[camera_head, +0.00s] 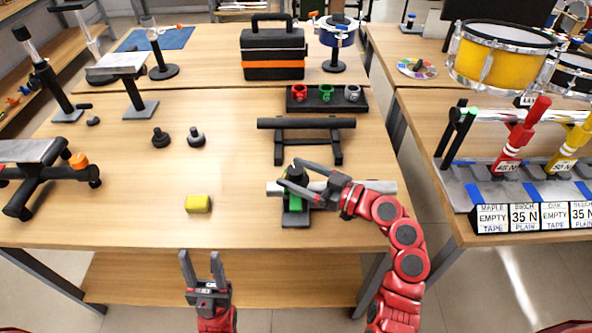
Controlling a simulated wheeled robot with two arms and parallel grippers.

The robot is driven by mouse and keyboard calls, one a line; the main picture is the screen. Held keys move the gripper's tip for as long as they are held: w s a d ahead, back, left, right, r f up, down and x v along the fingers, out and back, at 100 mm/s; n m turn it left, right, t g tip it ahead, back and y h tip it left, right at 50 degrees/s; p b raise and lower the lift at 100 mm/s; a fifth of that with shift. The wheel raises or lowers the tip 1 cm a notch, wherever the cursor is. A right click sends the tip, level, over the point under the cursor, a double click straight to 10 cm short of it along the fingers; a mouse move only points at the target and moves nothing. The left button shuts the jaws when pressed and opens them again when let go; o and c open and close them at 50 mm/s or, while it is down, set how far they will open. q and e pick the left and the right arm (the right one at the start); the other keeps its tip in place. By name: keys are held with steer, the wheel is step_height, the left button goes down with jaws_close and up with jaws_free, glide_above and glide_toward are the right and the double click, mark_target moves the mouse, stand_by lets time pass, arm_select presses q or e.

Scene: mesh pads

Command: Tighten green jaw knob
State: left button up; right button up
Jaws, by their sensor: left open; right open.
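The green jaw (295,218) sits on a dark base near the front right of the wooden table, clamped around or beside a silver bar (376,187). A dark knob (297,174) stands on top of it. My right gripper (287,174) reaches in from the right with its fingers spread around or beside the knob; contact is not clear. The gripper partly hides the jaw and the bar. My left gripper (201,259) is open and empty at the table's front edge, pointing away from me.
A yellow block (198,203) lies left of the jaw. Two dark knobs (160,137) (196,137) stand further back. A black stand (306,124) with a horizontal bar is behind the jaw, before a tray of red, green and grey pieces (326,108). The table's left-middle is mostly clear.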

steer(key=shift+a, duration=0.1)
jaws_close()
steer(key=shift+a+f+t+b, duration=0.1)
steer(key=shift+f+t+b, duration=0.1)
steer(key=shift+t+b, duration=0.3)
steer(key=shift+m+t+h+b, duration=0.55)
steer(key=shift+m+t+h, duration=0.15)
steer(key=shift+m+h, duration=0.15)
steer(key=shift+r+m+t+h, duration=0.15)
steer(key=shift+m+t+h, duration=0.2)
steer(key=shift+m+t, duration=0.15)
steer(key=shift+m+t+h, duration=0.35)
steer(key=shift+t+h, duration=0.05)
steer(key=shift+h, duration=0.1)
jaws_free()
